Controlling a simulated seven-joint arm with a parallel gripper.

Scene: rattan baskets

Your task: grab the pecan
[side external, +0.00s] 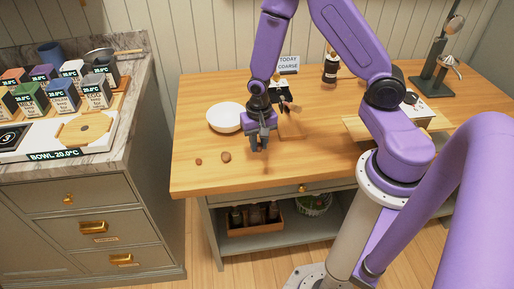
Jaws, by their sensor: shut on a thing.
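My gripper (259,145) points down over the front left part of the wooden table, right of two small brown nut-like pieces. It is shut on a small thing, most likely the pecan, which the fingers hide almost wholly. The smaller brown piece (198,161) lies farther left, and the larger brown piece (226,156) lies between it and my gripper. Both rest on the bare wood, apart from my fingers. They are too small for me to tell which nuts they are.
A white bowl (225,117) stands just behind and left of my gripper. A dark bottle (331,68) stands at the back. The table's front left is mostly clear.

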